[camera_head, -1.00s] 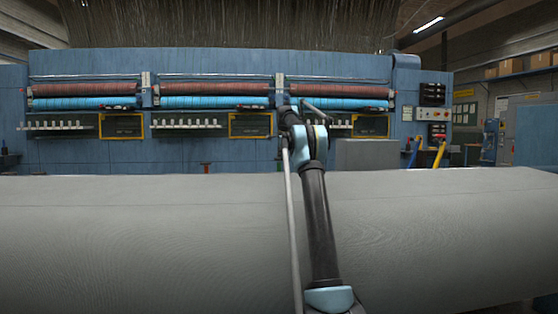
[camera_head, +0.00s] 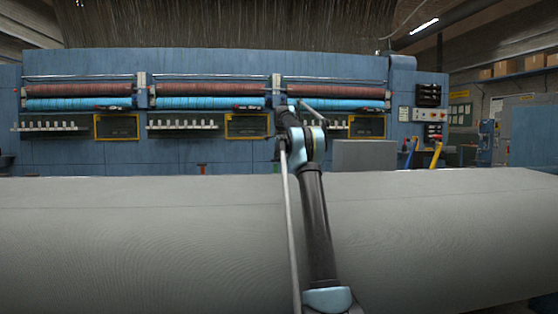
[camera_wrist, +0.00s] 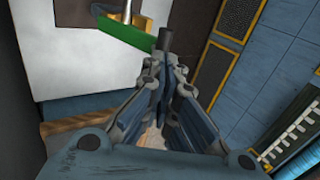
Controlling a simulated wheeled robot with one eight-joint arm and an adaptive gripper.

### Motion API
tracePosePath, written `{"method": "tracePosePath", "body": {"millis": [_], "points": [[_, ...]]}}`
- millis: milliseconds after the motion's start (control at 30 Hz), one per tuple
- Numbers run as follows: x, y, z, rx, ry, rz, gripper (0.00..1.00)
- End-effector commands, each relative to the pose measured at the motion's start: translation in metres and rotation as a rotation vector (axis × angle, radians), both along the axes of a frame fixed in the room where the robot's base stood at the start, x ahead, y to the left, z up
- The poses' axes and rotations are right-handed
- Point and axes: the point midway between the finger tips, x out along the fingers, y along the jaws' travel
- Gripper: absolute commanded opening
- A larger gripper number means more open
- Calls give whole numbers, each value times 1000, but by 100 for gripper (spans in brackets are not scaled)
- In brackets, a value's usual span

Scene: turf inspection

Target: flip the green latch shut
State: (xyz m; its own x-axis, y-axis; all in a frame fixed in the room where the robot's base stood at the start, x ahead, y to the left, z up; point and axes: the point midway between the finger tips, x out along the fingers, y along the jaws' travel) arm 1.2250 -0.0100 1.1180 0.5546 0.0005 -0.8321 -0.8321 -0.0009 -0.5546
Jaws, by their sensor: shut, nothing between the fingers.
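The green latch (camera_wrist: 136,37) shows in the wrist view as a green bar at upper centre, against a pale grey panel (camera_wrist: 70,45). A short dark peg (camera_wrist: 166,39) stands at its right end. In the head view I cannot make out the latch, and my arm hides the gripper.
A wide grey roll (camera_head: 150,225) spans the head view's foreground beneath my arm. A blue machine (camera_head: 60,150) with red and blue rollers stands behind it. A grey box (camera_head: 364,155) is right of my arm. Yellow-framed dark panels (camera_wrist: 240,18) lie right in the wrist view.

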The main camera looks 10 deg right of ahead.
Motion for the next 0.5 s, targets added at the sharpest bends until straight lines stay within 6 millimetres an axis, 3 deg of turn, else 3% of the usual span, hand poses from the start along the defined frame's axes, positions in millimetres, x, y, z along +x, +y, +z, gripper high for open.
{"method": "tracePosePath", "body": {"millis": [200, 500], "points": [[-21, 0, 18, 0, 1, 0, 0], [-31, -3, 67, -1, 1, -3, 0]]}}
